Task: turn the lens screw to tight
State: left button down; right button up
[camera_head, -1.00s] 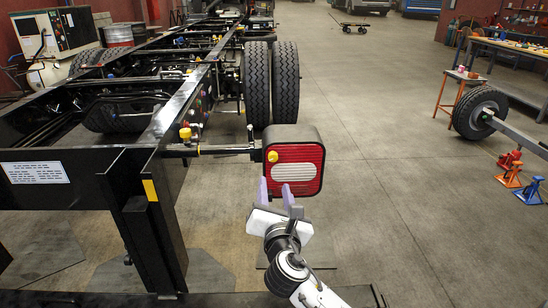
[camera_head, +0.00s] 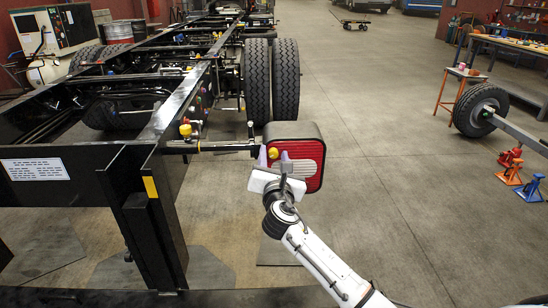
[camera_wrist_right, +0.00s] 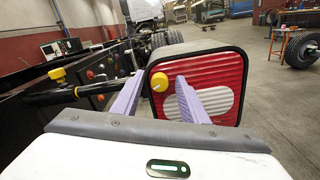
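The lens screw is a yellow knob (camera_head: 273,153) at the upper left of the red lamp lens (camera_head: 311,170), which has a pale oval panel. The lamp sits at the end of a black bracket bar. In the right wrist view the knob (camera_wrist_right: 160,82) shows between and beyond the two purple fingers of my right gripper (camera_wrist_right: 158,90). The fingers are apart, one on each side of the knob as seen there. In the head view my right gripper (camera_head: 274,157) is in front of the lens. I cannot tell whether the fingers touch the knob. My left gripper is not in view.
A black truck chassis (camera_head: 110,162) fills the left, with two tyres (camera_head: 271,80) behind the lamp. Jack stands (camera_head: 529,190) are at the right; the floor between is clear.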

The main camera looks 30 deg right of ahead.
grip_shut()
jog(key=shift+m, duration=0.3)
